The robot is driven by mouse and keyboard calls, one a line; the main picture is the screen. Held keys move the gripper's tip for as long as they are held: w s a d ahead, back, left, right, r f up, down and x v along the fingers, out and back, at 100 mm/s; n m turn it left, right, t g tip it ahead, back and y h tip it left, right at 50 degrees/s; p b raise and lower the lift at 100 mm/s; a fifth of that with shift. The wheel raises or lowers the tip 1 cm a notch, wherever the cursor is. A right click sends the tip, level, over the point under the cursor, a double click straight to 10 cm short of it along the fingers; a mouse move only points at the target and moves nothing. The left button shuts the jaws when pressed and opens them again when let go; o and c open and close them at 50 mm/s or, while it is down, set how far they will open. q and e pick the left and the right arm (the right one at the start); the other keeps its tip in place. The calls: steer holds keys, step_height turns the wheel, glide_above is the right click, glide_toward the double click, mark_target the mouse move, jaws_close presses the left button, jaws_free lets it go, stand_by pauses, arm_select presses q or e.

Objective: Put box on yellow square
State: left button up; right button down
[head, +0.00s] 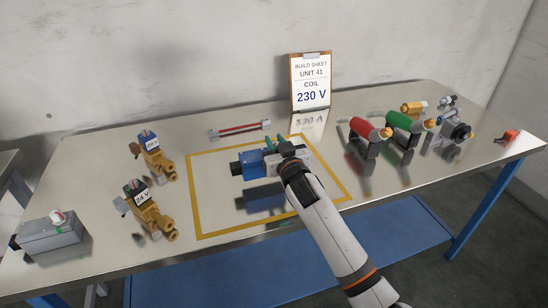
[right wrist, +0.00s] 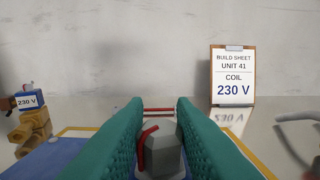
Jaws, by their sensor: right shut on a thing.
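A blue box (head: 252,164) with a black end on its left and a grey part on its right is over the yellow square (head: 193,200), a yellow outline on the metal table. My right gripper (head: 279,147), with teal fingers, is shut on the box's grey part. In the right wrist view a grey knob-like piece with a red handle (right wrist: 160,148) lies between the fingers, and a blue face of the box (right wrist: 60,158) shows at lower left. A dark blue reflection lies below the box, which appears slightly above the table. My left gripper is out of view.
Two brass valves with coils (head: 152,155) (head: 150,212) and a grey case (head: 50,238) stand left of the square. A red tool (head: 368,132), a green tool (head: 408,125) and small fittings stand to the right. A build sheet (head: 310,82) reading 230 V stands behind.

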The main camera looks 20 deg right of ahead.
steer(key=shift+f, duration=1.95)
steer(key=c, duration=1.2)
jaws_free()
steer(key=shift+s, duration=0.1)
steer(key=s, duration=1.2)
steer(key=shift+d+b, duration=0.2)
steer(key=shift+b, duration=0.1)
